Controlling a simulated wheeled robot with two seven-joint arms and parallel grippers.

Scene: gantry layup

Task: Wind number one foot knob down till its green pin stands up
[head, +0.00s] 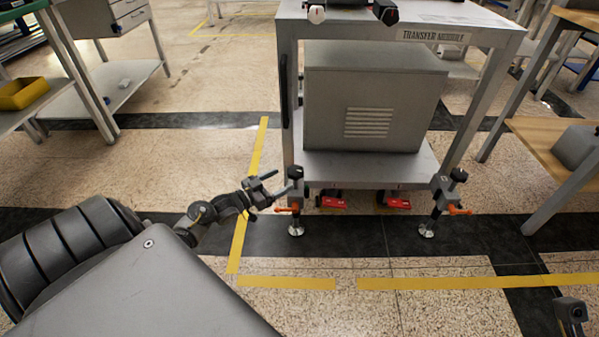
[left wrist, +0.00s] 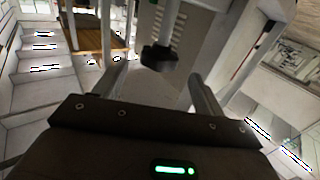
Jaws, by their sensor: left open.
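The transfer module cart (head: 440,36) has a levelling foot at each front leg. The left foot's black knob (head: 295,172) sits above a grey bracket, an orange lever and a round floor pad (head: 296,230). The right foot's knob (head: 458,175) looks alike. In the left wrist view, a black knob (left wrist: 158,58) shows beyond and between the open fingers, apparently not gripped.
A grey cabinet (head: 330,110) stands on that shelf. A wooden-topped bench (head: 550,140) is at right. Floor left of and before the cart is clear, with yellow tape (head: 290,283).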

